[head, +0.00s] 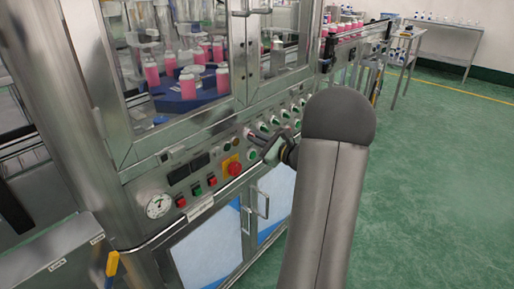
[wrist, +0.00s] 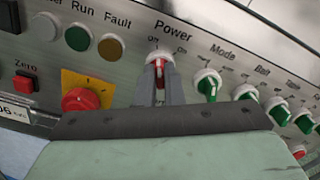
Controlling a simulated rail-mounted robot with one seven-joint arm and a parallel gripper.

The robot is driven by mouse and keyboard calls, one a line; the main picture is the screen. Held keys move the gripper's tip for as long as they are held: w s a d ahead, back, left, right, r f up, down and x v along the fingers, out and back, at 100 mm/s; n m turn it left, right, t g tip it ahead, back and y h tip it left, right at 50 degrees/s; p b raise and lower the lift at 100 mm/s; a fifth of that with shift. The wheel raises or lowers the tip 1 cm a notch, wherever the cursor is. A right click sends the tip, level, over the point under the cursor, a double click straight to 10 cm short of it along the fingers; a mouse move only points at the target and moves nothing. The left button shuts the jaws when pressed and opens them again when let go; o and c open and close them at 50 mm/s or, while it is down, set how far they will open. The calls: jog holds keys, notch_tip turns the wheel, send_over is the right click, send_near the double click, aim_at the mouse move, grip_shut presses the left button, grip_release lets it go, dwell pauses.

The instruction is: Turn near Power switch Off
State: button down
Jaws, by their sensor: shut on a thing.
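The Power switch (wrist: 159,60) is a round white-rimmed knob with a red grip, under the label "Power" on the metal panel. In the wrist view my gripper (wrist: 160,88) has one finger on each side of the red grip and is shut on it. The grip looks close to upright; small position marks are printed above it, but its exact setting is hard to read. In the head view my gripper (head: 270,151) is at the machine's control panel, and my arm and gripper hide the Power switch there.
Green-handled Mode (wrist: 208,86) and other switches run to the right. A red emergency knob on yellow (wrist: 82,99) is at lower left, and Run and Fault lamps (wrist: 111,47) at upper left. Cabinet door handles (head: 262,203) stick out below. Green floor (head: 440,150) is clear at right.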

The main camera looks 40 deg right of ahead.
jog(key=shift+n+b, duration=0.5)
jog(key=c, duration=1.5)
grip_release()
jog(key=shift+c, duration=0.2)
jog(key=s+d, duration=0.3)
jog(key=s, duration=1.4)
jog(key=shift+d+p, duration=0.2)
jog(key=shift+p, duration=0.15)
